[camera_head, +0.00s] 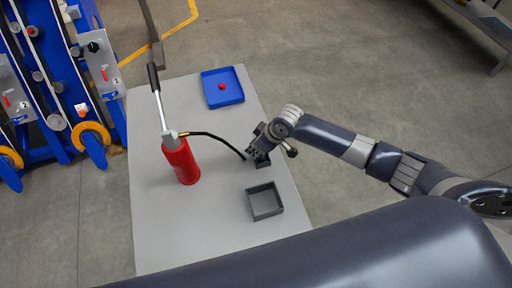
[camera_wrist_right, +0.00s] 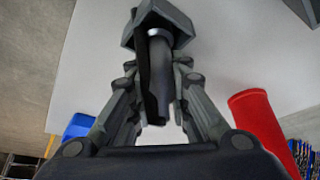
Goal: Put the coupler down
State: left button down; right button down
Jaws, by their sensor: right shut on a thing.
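My right gripper (camera_head: 259,154) is over the right half of the grey table and shut on the coupler. In the right wrist view the coupler (camera_wrist_right: 160,60) is a dark grey cylinder with a wide angular head and a lighter ring, held between the two fingers. In the head view the gripper mostly hides it. A black hose (camera_head: 212,138) runs from the red hand pump (camera_head: 182,162) to the gripper. The pump stands upright on the table and also shows in the right wrist view (camera_wrist_right: 262,122). My left gripper is not in view.
The grey table (camera_head: 205,235) has clear room at its front left. A dark grey open box (camera_head: 249,205) sits just in front of the gripper. A blue tray (camera_head: 211,101) with a red piece (camera_head: 222,87) is at the back. Blue machinery (camera_head: 62,70) stands left.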

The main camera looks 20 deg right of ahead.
jog(key=shift+s+f, duration=0.15)
jog(key=shift+f, duration=0.1)
jog(key=shift+f, duration=0.15)
jog(key=shift+s+f+b, duration=0.3)
jog(key=shift+s+f, duration=0.15)
jog(key=shift+s, duration=0.05)
jog(key=c, duration=1.6)
grip_release()
jog(key=shift+o, duration=0.4)
jog(key=shift+w+f, duration=0.15)
jog(key=shift+f, duration=0.05)
jog(key=shift+w+a+f, duration=0.1)
jog(key=shift+w+f, duration=0.05)
jog(key=shift+w, duration=0.25)
jog(key=shift+r, duration=0.35)
